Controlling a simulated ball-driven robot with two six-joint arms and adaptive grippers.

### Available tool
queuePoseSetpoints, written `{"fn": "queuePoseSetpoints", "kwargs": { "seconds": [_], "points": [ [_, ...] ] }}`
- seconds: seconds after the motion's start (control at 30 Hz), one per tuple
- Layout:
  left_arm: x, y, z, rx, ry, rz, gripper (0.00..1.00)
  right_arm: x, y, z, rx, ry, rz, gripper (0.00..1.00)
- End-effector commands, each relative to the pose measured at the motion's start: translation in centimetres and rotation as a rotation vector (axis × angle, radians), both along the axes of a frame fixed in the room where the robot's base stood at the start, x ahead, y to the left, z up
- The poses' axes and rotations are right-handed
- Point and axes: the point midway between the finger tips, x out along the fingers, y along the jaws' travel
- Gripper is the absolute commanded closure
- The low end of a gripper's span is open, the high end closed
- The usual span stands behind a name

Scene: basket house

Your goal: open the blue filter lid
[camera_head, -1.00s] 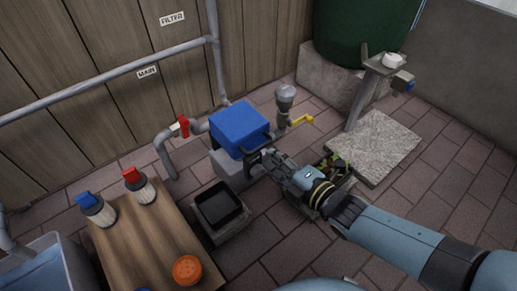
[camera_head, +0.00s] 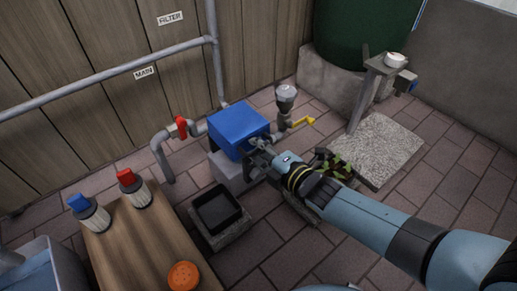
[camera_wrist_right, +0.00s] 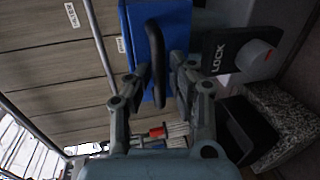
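The blue filter lid (camera_head: 238,123) sits closed on a grey box (camera_head: 232,170) by the fence. It also shows in the right wrist view (camera_wrist_right: 178,28), with a black curved handle (camera_wrist_right: 154,55) on its face. My right gripper (camera_head: 256,150) is at the near right side of the lid. In the right wrist view its two fingers (camera_wrist_right: 161,78) stand apart, one on each side of the handle. I see no clear grip on the handle. The head view hides the handle behind the gripper. My left gripper is not in view.
A black tray (camera_head: 217,209) stands in front of the box. A red-handled valve (camera_head: 181,127) is left of it and a yellow lever (camera_head: 303,122) right. A wooden table (camera_head: 145,245) with capped bottles is at lower left. A "LOCK" plate (camera_wrist_right: 222,58) is beside the lid.

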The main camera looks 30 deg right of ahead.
Motion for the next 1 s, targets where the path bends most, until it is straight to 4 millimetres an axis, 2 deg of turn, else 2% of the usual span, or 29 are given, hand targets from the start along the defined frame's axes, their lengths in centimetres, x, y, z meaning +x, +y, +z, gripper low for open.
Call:
{"fn": "queuePoseSetpoints", "kwargs": {
  "seconds": [0.17, 0.33, 0.37, 1.0],
  "points": [
    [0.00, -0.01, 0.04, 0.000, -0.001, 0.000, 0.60, 0.01, 0.01, 0.03, 0.000, 0.000, 0.000, 0.79],
    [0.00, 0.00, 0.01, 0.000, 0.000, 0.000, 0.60, 0.01, 0.01, 0.03, 0.000, 0.000, 0.000, 0.99],
    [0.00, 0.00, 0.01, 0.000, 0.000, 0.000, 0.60, 0.01, 0.01, 0.03, 0.000, -0.001, 0.000, 1.00],
    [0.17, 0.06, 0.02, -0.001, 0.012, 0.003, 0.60, -0.04, 0.01, 0.09, -0.001, 0.004, 0.001, 1.00]
  ]
}}
